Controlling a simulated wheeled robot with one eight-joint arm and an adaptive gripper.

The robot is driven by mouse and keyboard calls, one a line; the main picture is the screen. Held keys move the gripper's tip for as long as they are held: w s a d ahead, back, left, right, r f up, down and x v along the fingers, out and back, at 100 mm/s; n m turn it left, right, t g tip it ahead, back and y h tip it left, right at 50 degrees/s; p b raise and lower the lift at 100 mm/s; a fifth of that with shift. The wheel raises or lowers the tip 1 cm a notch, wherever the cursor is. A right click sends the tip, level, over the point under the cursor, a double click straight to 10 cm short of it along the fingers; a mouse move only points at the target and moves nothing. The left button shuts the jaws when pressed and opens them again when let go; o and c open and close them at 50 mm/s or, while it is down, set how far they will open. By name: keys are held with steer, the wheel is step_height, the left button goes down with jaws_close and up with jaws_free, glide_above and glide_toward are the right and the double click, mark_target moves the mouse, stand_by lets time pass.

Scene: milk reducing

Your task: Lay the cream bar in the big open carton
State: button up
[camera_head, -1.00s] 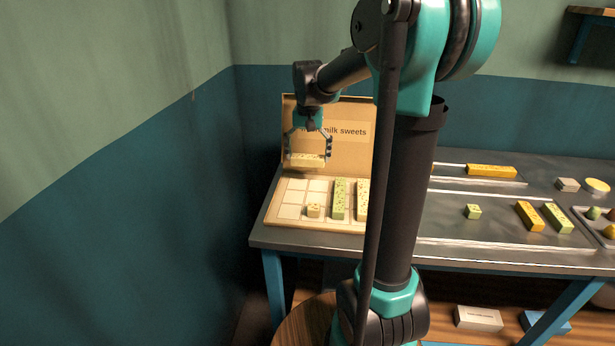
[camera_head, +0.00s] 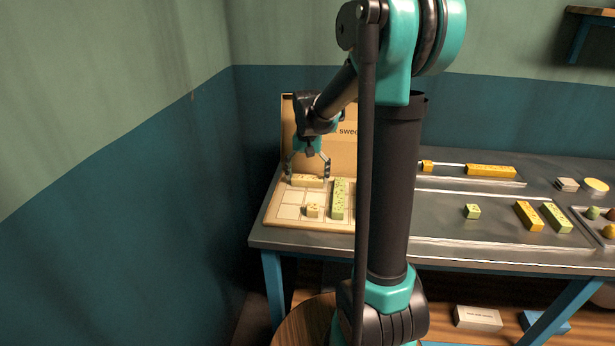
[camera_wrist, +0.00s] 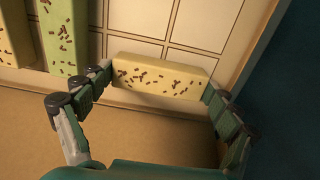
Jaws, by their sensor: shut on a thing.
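The cream bar (camera_head: 308,181), pale with brown flecks, is between the fingers of my gripper (camera_head: 308,177), which is shut on its two ends. It lies lengthwise left to right over the back left cells of the big open carton (camera_head: 284,222). In the wrist view the cream bar (camera_wrist: 160,76) spans between both fingertips (camera_wrist: 158,84), at or just above the carton's grid (camera_wrist: 208,23); I cannot tell if it touches the floor.
The carton's raised lid (camera_head: 345,155) stands behind the gripper. My arm hides the carton's right part. Yellow (camera_head: 491,171) and orange (camera_head: 528,216) bars, a green cube (camera_head: 472,211) and another green bar (camera_head: 556,218) lie on the table to the right.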

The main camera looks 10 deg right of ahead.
mark_target(308, 177)
steer(key=o, duration=1)
step_height(308, 177, up, 12)
steer(key=shift+r, duration=0.1)
